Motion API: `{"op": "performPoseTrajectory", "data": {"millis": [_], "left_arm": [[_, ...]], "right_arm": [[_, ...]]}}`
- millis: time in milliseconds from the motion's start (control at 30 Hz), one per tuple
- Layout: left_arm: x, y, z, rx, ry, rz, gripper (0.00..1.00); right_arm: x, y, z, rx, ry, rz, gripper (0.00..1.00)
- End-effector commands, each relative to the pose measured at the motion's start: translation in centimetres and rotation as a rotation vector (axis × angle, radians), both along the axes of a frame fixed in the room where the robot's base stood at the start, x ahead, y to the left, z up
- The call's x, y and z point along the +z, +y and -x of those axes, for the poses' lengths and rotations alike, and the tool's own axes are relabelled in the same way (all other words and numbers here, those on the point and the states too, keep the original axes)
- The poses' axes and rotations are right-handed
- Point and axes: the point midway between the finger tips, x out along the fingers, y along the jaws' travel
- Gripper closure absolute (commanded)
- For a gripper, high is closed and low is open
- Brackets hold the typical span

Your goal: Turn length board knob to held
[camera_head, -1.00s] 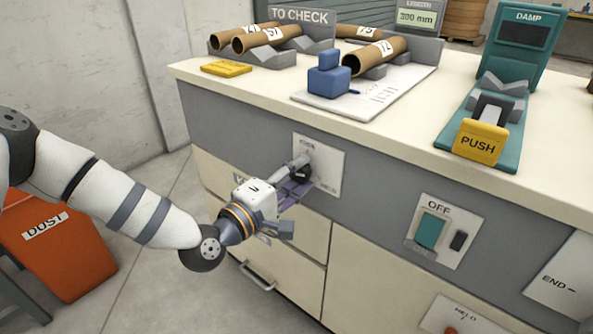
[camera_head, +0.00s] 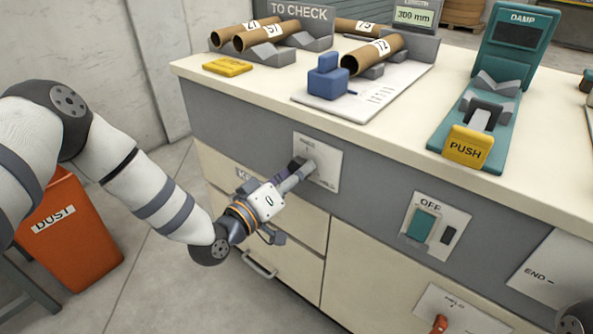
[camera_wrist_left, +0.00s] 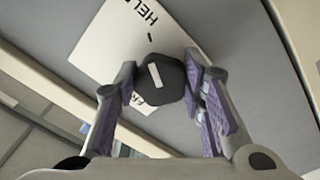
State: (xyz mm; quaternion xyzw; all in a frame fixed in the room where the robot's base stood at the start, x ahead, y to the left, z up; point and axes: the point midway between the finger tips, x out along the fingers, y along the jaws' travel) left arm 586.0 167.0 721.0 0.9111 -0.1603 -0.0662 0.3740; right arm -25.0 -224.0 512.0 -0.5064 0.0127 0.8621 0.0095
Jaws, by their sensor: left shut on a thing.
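The length board knob is a dark faceted knob with a pale mark (camera_wrist_left: 170,82), on a white plate (camera_wrist_left: 128,35) fixed to the bench front. In the left wrist view it sits between the purple-padded fingers of my left gripper (camera_wrist_left: 168,88), which is shut on it. Part of the word HELD shows on the plate beside it. My right gripper is not clearly in view.
Above, the bench top holds a blue block on a length board (camera_head: 326,78), cardboard tubes (camera_head: 372,54) and a teal damp gauge with a yellow PUSH pad (camera_head: 466,146). An OFF switch plate (camera_head: 436,226) is to the right. An orange dust bin (camera_head: 75,230) stands left.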

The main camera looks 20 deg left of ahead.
Motion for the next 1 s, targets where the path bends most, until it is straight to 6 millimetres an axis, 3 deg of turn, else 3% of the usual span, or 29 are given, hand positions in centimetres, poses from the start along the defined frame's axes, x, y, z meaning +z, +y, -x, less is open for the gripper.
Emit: {"op": "performPoseTrajectory", "data": {"millis": [700,733,800,1000], "left_arm": [[-0.01,0.07,-0.05,0.001,-0.023,-0.060,0.91],[-0.01,0.07,-0.04,0.001,-0.023,-0.060,0.57],[-0.01,0.07,-0.04,0.001,-0.023,-0.060,0.43],[-0.01,0.05,-0.03,0.001,-0.022,-0.058,0.43]], "right_arm": [[0.25,0.00,-0.15,0.000,-0.005,0.000,0.38],[0.25,0.00,-0.15,0.000,-0.005,0.000,0.38],[0.25,0.00,-0.15,0.000,-0.005,0.000,0.38],[0.25,0.00,-0.15,0.000,-0.005,0.000,0.38]]}}
